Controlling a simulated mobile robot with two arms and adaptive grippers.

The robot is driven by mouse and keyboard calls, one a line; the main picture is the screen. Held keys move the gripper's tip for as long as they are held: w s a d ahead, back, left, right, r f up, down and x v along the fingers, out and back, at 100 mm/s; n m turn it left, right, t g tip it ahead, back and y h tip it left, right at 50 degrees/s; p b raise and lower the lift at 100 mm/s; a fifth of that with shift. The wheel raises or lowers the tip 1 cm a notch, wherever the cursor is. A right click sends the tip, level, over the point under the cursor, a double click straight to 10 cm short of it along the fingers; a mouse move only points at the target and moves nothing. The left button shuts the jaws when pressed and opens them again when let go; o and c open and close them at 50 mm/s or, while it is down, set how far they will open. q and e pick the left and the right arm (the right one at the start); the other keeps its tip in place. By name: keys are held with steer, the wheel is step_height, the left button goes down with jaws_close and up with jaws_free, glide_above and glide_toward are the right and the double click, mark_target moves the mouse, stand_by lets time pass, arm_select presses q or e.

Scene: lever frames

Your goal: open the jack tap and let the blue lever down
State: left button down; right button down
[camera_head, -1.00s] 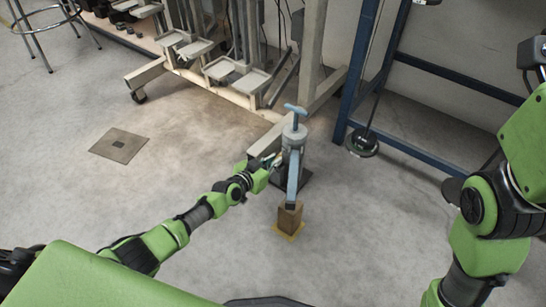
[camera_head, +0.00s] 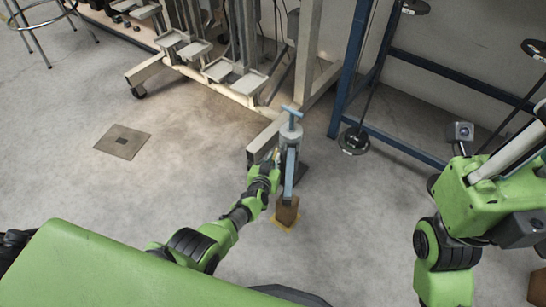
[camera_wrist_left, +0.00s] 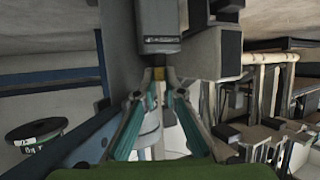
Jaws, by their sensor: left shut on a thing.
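The grey jack (camera_head: 291,134) stands upright on the floor, with a light blue T-shaped handle (camera_head: 292,111) on top. The blue lever (camera_head: 289,176) comes from the jack toward the viewer, its near end over or against a brown block (camera_head: 287,212); I cannot tell whether they touch. My left gripper (camera_head: 276,156) is at the jack's left side. In the left wrist view its teal fingers (camera_wrist_left: 159,80) are shut on a small brass-coloured piece, seemingly the jack tap (camera_wrist_left: 159,73), below a grey cylinder. The tap is hidden in the head view. My right gripper is not visible.
A pale metal frame with trays (camera_head: 235,72) stands behind the jack, and a blue rack (camera_head: 405,152) behind right. A dark round weight (camera_head: 353,141) hangs there.

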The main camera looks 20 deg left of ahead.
mark_target(274, 157)
arm_select(q)
steer(key=shift+w+a+r, duration=0.1)
steer(key=shift+a+r, duration=0.05)
steer(key=shift+a, duration=0.05)
steer(key=c, duration=2.1)
jaws_free()
steer(key=shift+c, duration=0.2)
steer(key=shift+s+d, duration=0.2)
steer(key=v, duration=0.2)
steer(key=shift+s, duration=0.35)
steer(key=shift+s+d+r, duration=0.1)
steer(key=shift+s+r, duration=0.1)
steer(key=shift+s, duration=0.2)
steer(key=shift+v, duration=2.15)
